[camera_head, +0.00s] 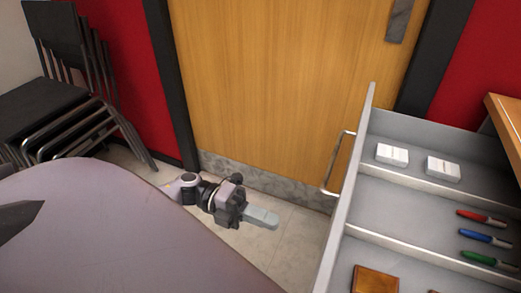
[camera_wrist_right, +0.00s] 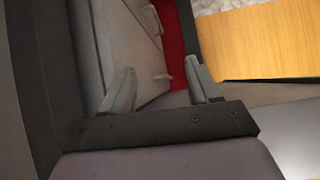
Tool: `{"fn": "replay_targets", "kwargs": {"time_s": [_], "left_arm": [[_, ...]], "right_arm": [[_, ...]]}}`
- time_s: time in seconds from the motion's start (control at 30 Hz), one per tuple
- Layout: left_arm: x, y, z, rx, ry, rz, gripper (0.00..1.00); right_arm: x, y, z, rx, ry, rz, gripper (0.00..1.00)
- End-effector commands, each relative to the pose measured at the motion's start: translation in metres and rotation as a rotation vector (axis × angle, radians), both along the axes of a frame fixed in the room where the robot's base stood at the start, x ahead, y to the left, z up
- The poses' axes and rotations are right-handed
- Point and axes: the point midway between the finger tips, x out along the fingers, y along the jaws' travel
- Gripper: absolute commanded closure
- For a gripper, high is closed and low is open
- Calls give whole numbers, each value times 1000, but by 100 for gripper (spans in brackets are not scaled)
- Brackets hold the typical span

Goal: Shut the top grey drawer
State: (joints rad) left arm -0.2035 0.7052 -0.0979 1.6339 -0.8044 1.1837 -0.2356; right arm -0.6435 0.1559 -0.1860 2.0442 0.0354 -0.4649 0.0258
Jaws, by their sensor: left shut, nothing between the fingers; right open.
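The grey drawer (camera_head: 351,195) stands open at the right of the head view, so I look down into its divided inside. Its bar handle (camera_head: 338,164) is on the front panel, facing left. My left gripper (camera_head: 268,218) is shut and empty, left of the drawer front and apart from it. My right gripper (camera_wrist_right: 162,88) shows only in the right wrist view, with its two fingers apart and nothing between them. Beyond them is a grey surface (camera_wrist_right: 133,45) with small handles; I cannot tell whether this is the same drawer.
The drawer holds white boxes (camera_head: 392,154), red, blue and green markers (camera_head: 485,237) and a brown item (camera_head: 375,280). A wooden door (camera_head: 270,90) stands behind. Stacked black chairs (camera_head: 50,100) are at the left. Some floor (camera_head: 290,240) is clear before the drawer.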

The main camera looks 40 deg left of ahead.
Motion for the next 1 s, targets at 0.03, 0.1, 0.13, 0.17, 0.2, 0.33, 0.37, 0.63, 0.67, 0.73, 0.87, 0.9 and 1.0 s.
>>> {"fn": "replay_targets", "kwargs": {"time_s": [0.03,0.1,0.13,0.17,0.2,0.33,0.37,0.63,0.67,0.73,0.87,0.9,1.0], "left_arm": [[3,-12,2,-4,-4,-2,100],[8,-27,2,-4,-3,-1,100],[10,-33,2,-5,-4,-1,100],[11,-39,2,-5,-5,-1,100],[14,-47,2,-5,-4,0,100],[20,-68,2,-5,-2,1,100],[21,-72,2,-5,-1,1,100],[26,-90,0,-1,0,2,100],[26,-90,0,-1,1,2,100],[26,-91,0,-1,1,2,100],[26,-91,0,-1,1,2,100],[26,-90,0,-1,1,2,100],[26,-91,0,-1,1,1,100]], "right_arm": [[0,0,2,1,-1,-1,39],[0,0,3,2,-1,-1,39],[0,0,3,2,-2,-1,39],[1,1,3,2,-1,-3,39],[1,1,4,3,-2,-3,39],[2,1,6,5,-5,-4,39],[2,1,6,5,-6,-4,39],[5,1,8,4,-12,-5,39],[5,1,8,4,-12,-5,39],[5,1,8,4,-12,-5,39],[5,0,8,4,-12,-5,39],[5,0,8,4,-12,-5,39],[5,0,8,4,-12,-5,39]]}}
